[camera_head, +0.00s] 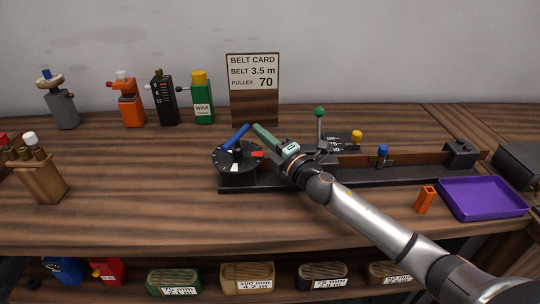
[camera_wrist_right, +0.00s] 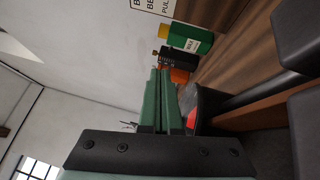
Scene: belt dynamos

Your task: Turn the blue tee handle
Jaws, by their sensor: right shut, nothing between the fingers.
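The blue tee handle (camera_head: 236,137) is a blue bar above a round black dial (camera_head: 236,176) with white and red marks, at the left end of the dark bench fixture. My right gripper (camera_head: 257,127) has green fingers, shut with nothing between them. Its tips are just right of the blue bar in the head view; I cannot tell whether they touch it. In the right wrist view the shut fingers (camera_wrist_right: 161,72) point away from the camera, with a dark round part and a red patch beside them. The blue bar is not clear there. My left gripper is not in view.
A belt card (camera_head: 254,90) stands behind the dial. A green-knobbed lever (camera_head: 319,112) rises right of my gripper. A purple tray (camera_head: 483,198) is at right.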

